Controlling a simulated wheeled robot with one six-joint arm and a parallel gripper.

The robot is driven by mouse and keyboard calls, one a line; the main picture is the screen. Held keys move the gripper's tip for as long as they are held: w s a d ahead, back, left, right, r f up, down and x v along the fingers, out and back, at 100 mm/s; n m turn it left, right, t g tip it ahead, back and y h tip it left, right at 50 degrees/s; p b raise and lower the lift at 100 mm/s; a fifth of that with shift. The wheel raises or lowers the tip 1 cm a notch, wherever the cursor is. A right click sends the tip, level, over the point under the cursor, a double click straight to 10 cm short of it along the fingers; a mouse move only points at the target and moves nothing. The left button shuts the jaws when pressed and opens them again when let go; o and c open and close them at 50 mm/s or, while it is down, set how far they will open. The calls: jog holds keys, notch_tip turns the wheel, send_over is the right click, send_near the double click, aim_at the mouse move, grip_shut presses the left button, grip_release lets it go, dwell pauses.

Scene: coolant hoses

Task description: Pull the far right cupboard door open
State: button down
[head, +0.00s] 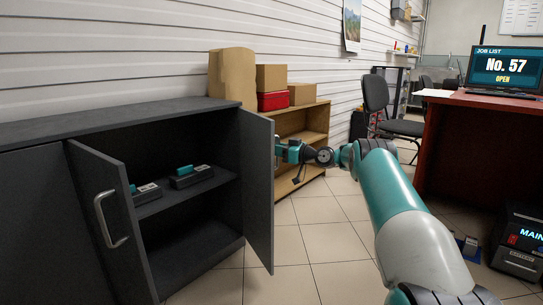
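The dark grey cupboard (110,122) stands along the left wall. Its far right door (258,195) stands open, swung out from the right end and showing its inner face. The door's handle is mostly hidden behind the door edge and my gripper. Whether the fingers are closed around it cannot be made out.
The neighbouring door (100,235), with a curved metal handle (108,218), is also open. Teal-and-black devices (190,177) sit on the inner shelf. A wooden shelf with boxes (272,78) stands beyond. A red desk (455,150) is at right. Tiled floor between is clear.

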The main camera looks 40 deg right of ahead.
jog(key=shift+d, duration=0.3)
jog(key=c, duration=1.1)
grip_release()
jog(key=p+v, duration=0.3)
jog(key=v, duration=0.9)
